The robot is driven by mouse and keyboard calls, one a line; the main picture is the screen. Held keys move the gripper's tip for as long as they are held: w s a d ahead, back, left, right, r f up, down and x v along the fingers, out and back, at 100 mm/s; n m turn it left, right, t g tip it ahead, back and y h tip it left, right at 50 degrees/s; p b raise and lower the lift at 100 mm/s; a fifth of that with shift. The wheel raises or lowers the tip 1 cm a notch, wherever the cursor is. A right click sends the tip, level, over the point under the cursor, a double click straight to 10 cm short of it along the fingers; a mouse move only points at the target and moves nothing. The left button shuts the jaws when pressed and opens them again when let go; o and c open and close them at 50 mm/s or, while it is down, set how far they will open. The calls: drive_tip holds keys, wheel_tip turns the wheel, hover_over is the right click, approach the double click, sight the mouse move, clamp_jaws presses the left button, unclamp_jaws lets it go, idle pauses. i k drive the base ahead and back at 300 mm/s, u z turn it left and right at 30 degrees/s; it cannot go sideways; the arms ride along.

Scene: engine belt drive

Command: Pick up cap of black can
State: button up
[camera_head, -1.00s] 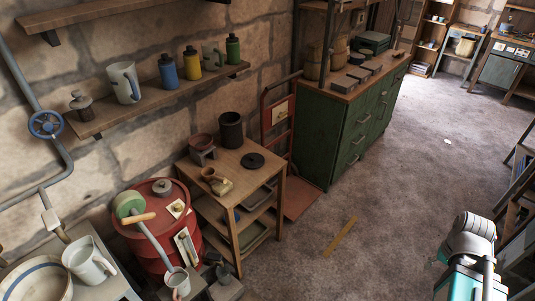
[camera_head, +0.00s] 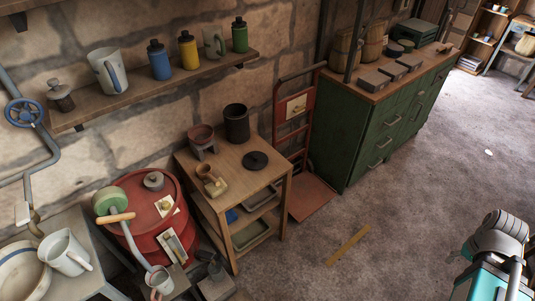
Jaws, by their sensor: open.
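A black can (camera_head: 236,125) stands upright and open-topped at the back of a small wooden table. A flat black round cap (camera_head: 255,161) with a small knob lies on the tabletop, in front and to the right of the can, apart from it. My arm shows in the lower right corner, far from the table. My gripper cannot be made out in this view.
The wooden table (camera_head: 232,180) also bears a reddish pot (camera_head: 201,138) and a small brown cup (camera_head: 204,171). A red drum (camera_head: 150,215) stands left, a red hand truck (camera_head: 310,195) and green cabinet (camera_head: 372,150) right. The floor in front is mostly clear.

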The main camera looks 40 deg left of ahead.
sight(255, 160)
drive_tip(key=i, duration=1.55)
drive_tip(key=u, duration=2.1)
